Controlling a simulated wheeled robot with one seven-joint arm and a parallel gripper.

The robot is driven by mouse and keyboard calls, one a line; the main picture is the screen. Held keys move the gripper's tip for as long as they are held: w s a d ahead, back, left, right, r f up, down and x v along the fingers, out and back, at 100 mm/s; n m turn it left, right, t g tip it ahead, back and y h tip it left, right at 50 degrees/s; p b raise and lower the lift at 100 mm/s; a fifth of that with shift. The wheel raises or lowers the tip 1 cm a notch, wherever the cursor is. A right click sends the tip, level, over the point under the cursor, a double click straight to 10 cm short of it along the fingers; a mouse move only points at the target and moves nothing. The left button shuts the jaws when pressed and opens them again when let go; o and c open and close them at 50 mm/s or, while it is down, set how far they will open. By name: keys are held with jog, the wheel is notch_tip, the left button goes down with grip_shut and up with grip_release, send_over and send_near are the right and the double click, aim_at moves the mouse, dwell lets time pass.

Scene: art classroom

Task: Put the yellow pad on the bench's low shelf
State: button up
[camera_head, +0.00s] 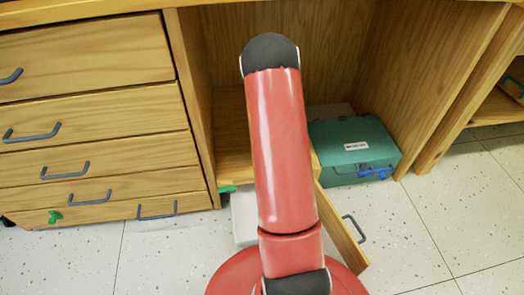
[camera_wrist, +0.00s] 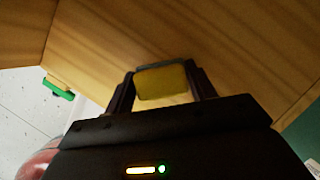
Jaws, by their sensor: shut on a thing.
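The yellow pad (camera_wrist: 161,84) shows in the wrist view, between the two dark fingers of my gripper (camera_wrist: 163,76), which is shut on it. Wood fills the view behind and around the pad; I cannot tell whether the pad touches it. In the head view my red arm reaches into the open bay of the wooden bench and hides my gripper and the pad. A low wooden board (camera_head: 234,166), which looks like the low shelf, shows left of the arm; its middle is hidden.
A teal case (camera_head: 352,148) with blue latches stands on the right in the bay. A wooden panel with a handle (camera_head: 340,222) juts out beside my arm. Closed drawers (camera_head: 85,65) are on the left. A green clip-like piece (camera_wrist: 58,88) sits at the wood's edge. Speckled floor (camera_head: 430,225) is open at right.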

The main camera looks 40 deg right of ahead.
jog(key=shift+f, duration=0.2)
jog(key=o, duration=1)
jog(key=shift+r, duration=0.1)
